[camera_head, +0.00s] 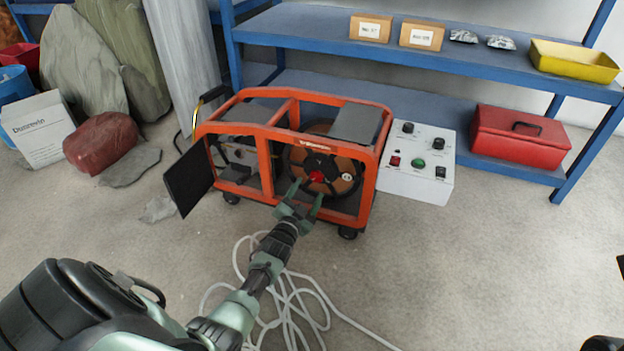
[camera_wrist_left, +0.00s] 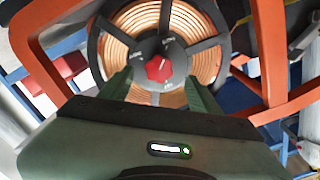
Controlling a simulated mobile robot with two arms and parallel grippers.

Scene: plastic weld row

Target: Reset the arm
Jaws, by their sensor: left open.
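My left gripper (camera_head: 307,192) reaches into the front of an orange-framed machine (camera_head: 236,127) on the floor. It is open, with its two green fingertips close to a red knob (camera_head: 317,176) at the centre of a round copper-coloured coil (camera_head: 341,184). In the left wrist view the red knob (camera_wrist_left: 159,68) sits between and beyond the fingers (camera_wrist_left: 158,85), with nothing visible held. I cannot tell whether a fingertip touches the knob or coil.
A white control box (camera_head: 420,165) with buttons and knobs stands right of the machine. A blue shelf (camera_head: 480,70) with boxes, a yellow tray (camera_head: 574,62) and a red toolbox (camera_head: 520,137) is behind.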

